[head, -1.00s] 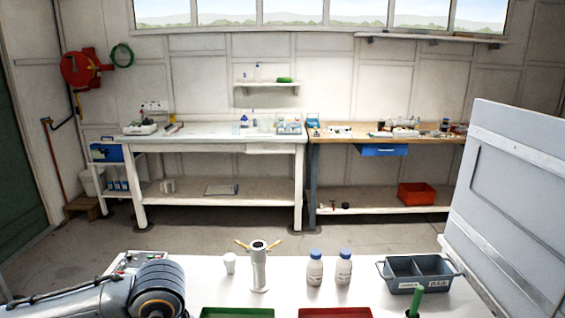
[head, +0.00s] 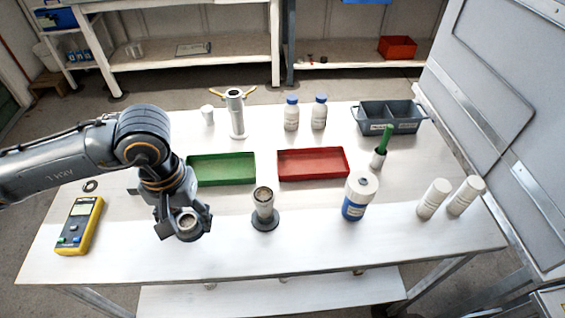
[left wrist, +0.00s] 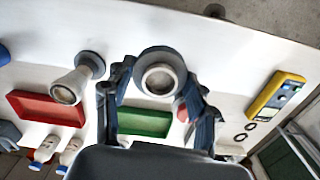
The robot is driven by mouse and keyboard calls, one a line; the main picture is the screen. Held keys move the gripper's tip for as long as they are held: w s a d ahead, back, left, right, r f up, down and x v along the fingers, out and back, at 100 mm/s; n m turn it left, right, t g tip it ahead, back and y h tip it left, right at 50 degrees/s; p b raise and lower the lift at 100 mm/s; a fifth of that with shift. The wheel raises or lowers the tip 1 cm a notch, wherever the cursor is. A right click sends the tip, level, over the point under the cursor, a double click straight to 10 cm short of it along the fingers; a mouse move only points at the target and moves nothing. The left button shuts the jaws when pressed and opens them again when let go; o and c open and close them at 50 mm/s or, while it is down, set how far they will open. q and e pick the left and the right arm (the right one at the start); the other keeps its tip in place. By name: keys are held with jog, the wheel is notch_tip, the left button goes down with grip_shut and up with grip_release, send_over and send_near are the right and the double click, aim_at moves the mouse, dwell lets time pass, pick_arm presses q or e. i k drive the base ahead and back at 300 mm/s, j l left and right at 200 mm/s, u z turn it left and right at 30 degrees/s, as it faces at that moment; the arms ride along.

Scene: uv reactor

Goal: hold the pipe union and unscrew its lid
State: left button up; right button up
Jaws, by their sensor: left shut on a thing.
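My left gripper (head: 183,226) is at the left front of the white table. It is shut on a round piece (head: 187,221) with a grey outer ring and a pale hollow ring inside. In the left wrist view this piece (left wrist: 160,78) sits between the fingers (left wrist: 160,108). I cannot tell whether it is the pipe union or its lid. A pale pipe fitting (head: 264,203) with an open top and dark round base stands upright to the right, apart from my gripper. It also shows in the left wrist view (left wrist: 70,86). My right gripper is out of view.
Green (head: 221,180) and red (head: 313,176) trays lie behind. A yellow meter (head: 79,226) is at left. A blue-banded bottle (head: 359,196), two pale cylinders (head: 433,198) and a grey bin (head: 388,130) are at right. A pipe stand (head: 236,115) stands at the back.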

aim_at(266, 218)
jog(key=j+z, duration=0.2)
jog(key=z, duration=0.25)
jog(key=i+j+z, duration=0.1)
jog(key=j+z, duration=0.15)
jog(key=z, duration=0.25)
jog(key=j+z, duration=0.25)
jog(key=z, duration=0.2)
jog(key=j, duration=0.2)
jog(key=k+z, duration=0.05)
